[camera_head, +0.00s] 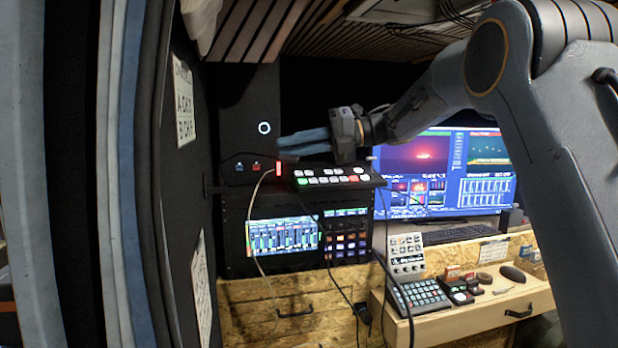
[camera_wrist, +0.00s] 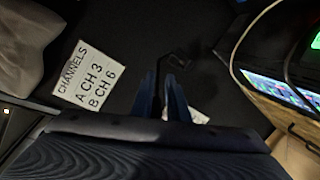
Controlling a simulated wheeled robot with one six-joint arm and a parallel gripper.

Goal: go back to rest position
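My gripper (camera_head: 282,144) is raised in front of the equipment rack in the head view, its blue fingers pointing left. It hangs just above the button panel (camera_head: 335,177) on top of the rack; whether it touches the panel is not clear. In the wrist view, the two fingers of my gripper (camera_wrist: 161,80) stand apart with a narrow gap, and nothing shows between them. My arm reaches in from the upper right. No marker of a rest position shows.
A dark wall panel with a channel sign (camera_head: 183,100) stands left; the sign also shows in the wrist view (camera_wrist: 88,77). Cables (camera_head: 258,215) hang before the rack. Monitors (camera_head: 445,165) and a wooden desk (camera_head: 480,318) with control pads are right. A slatted ceiling is above.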

